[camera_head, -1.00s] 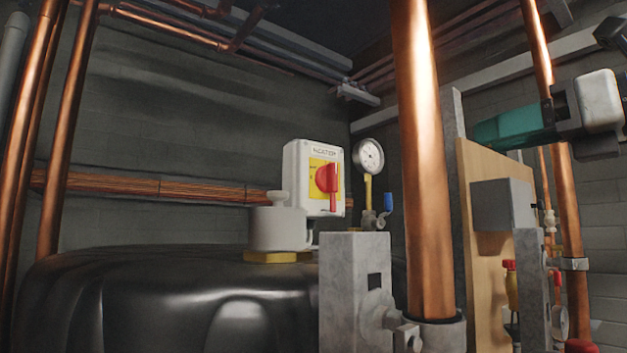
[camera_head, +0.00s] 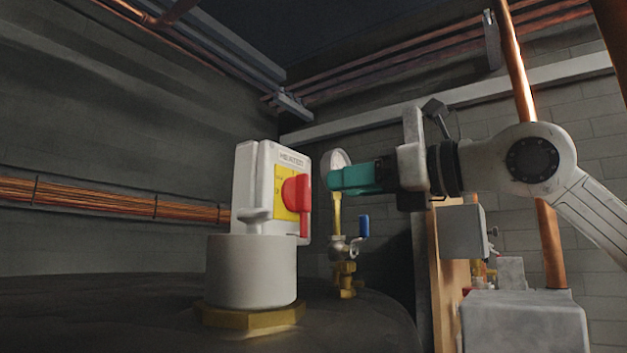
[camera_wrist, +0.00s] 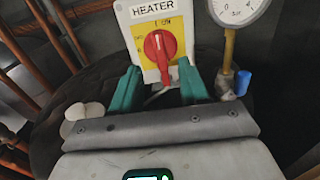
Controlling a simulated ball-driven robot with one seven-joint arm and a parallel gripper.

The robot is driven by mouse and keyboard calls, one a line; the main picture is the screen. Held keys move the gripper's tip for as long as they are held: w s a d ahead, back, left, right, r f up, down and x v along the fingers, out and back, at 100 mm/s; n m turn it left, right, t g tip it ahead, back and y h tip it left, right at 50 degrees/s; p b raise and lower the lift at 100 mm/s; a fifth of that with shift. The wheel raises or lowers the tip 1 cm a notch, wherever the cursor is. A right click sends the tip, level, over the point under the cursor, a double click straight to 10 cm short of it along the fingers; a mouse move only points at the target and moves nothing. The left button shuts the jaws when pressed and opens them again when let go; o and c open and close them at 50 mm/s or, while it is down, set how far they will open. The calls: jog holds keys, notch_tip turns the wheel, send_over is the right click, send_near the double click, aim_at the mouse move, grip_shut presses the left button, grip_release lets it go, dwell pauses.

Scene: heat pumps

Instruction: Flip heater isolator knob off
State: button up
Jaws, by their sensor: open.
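The heater isolator is a white box (camera_head: 250,165) labelled HEATER with a yellow plate (camera_head: 279,200) and a red knob (camera_head: 297,192). In the wrist view the knob (camera_wrist: 160,46) stands upright, its white mark at the top by "I ON" and its red handle pointing down. My gripper (camera_head: 333,180) has teal fingers and is just right of the knob in the head view, facing it. In the wrist view my gripper (camera_wrist: 158,67) is open and empty, with one finger either side below the knob; no contact shows.
A pressure gauge (camera_wrist: 237,8) on a brass stem with a blue valve handle (camera_head: 364,226) stands close beside the isolator. A grey box (camera_head: 463,232) and copper pipes (camera_head: 548,255) are at right.

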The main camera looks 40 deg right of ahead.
aim_at(309, 189)
jog(key=w+p, duration=0.1)
jog(key=w, duration=0.2)
jog(key=w+a+p, duration=0.1)
jog(key=w, duration=0.2)
jog(key=shift+w+a, duration=0.1)
jog(key=shift+c, duration=0.4)
grip_shut()
